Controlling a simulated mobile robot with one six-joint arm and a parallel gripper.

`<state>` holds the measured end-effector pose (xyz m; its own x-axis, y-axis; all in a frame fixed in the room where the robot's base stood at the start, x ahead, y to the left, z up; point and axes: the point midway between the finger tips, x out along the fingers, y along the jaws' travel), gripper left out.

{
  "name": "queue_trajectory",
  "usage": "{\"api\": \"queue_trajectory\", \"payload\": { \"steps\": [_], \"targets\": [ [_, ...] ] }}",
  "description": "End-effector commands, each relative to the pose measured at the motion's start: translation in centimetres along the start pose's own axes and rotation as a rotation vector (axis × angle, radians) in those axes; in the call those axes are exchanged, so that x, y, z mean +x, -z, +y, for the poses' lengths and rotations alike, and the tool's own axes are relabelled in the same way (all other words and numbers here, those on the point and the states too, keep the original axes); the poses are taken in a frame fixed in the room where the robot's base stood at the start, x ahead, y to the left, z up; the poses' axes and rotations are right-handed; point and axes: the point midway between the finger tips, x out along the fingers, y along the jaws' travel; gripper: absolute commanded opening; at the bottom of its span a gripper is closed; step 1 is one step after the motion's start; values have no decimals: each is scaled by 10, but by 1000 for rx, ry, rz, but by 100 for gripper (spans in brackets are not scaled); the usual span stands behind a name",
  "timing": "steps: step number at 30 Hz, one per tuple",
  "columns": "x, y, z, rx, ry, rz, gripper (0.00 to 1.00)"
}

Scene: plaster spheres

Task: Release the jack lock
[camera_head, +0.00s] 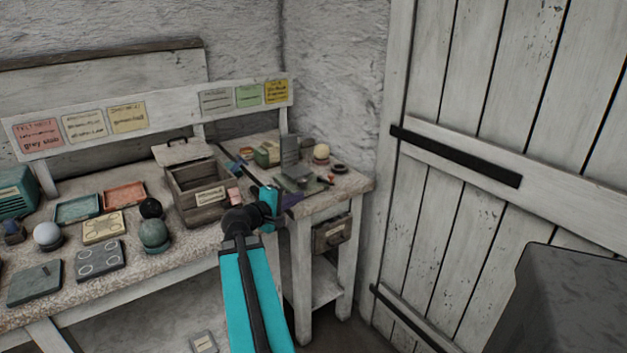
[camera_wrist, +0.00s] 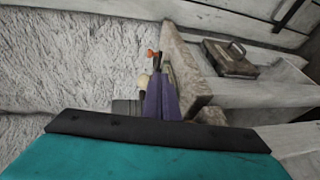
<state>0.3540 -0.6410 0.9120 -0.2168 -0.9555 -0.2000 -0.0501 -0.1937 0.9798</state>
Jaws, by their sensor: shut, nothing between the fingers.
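A small grey device (camera_head: 296,182) with an upright grey plate stands near the right end of the bench. A small red-orange tip (camera_head: 325,180) shows beside it. In the wrist view an orange-red knob on a dark stem (camera_wrist: 154,57) shows just beyond my fingers. I cannot tell for sure which part is the jack lock. My gripper (camera_head: 292,198) has purple fingers and is at the bench's front edge, in front of the device. In the wrist view my gripper (camera_wrist: 162,88) is shut and empty, pointing toward the knob; its fingers partly hide what lies behind.
The bench (camera_head: 190,249) holds an open wooden box (camera_head: 197,210), trays (camera_head: 124,195) and several spheres, including a green one (camera_head: 154,234). A cream ball (camera_head: 321,152) stands behind the device. A dark drawer (camera_head: 332,233) hangs under the bench. A plank door (camera_head: 480,180) is at right.

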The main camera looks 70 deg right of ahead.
Motion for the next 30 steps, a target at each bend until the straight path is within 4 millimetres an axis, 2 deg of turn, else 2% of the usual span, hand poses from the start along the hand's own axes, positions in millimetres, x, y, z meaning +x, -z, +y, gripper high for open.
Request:
{"api": "queue_trajectory", "payload": {
  "steps": [1,3,6,20,26,30],
  "targets": [
    [4,-6,11,0,-19,-9,0],
    [7,-10,20,-2,-36,-16,0],
    [8,-13,25,-4,-46,-19,0],
    [13,-12,24,-3,-44,-20,0],
    [29,-12,26,-3,-44,-19,0],
    [47,-12,26,-3,-44,-20,0]
  ]
}}
